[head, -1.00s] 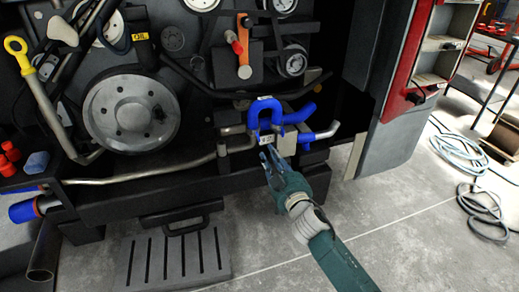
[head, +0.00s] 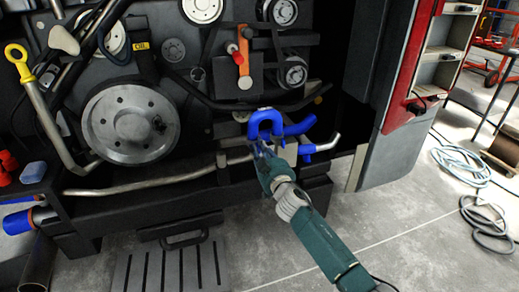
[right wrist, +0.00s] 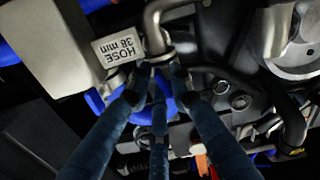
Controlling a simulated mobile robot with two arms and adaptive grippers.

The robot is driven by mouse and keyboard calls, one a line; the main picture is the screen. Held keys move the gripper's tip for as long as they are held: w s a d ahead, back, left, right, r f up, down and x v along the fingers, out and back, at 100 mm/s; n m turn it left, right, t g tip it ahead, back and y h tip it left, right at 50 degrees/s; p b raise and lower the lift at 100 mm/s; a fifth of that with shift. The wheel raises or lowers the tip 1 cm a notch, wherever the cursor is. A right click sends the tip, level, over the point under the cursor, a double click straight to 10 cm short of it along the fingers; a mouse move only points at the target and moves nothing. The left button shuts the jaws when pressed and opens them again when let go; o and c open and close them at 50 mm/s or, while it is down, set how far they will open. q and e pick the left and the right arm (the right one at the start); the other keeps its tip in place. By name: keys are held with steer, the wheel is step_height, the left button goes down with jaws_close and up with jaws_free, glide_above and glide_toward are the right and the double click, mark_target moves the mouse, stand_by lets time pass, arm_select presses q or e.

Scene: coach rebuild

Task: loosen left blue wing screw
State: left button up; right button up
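A blue bent hose (head: 266,120) sits low on the front of the engine, with metal pipes at its ends. My right gripper (head: 259,148) is at the left lower end of this hose. In the right wrist view, its dark blue fingers (right wrist: 157,78) reach to the end of a bent metal pipe (right wrist: 153,22), by the blue hose (right wrist: 94,101). The fingertips look a little apart. I cannot make out the left blue wing screw; the fingers may hide it. I cannot tell whether they grip anything. My left gripper is not in view.
A white label reading HOSE 38 mm (right wrist: 118,48) is beside the fingertips. A large grey pulley (head: 131,121) is left of the hose, and an orange-handled part (head: 243,65) is above. A black frame beam (head: 140,205) runs below. The floor at right is open, with coiled hoses (head: 484,217).

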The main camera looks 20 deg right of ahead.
jaws_close()
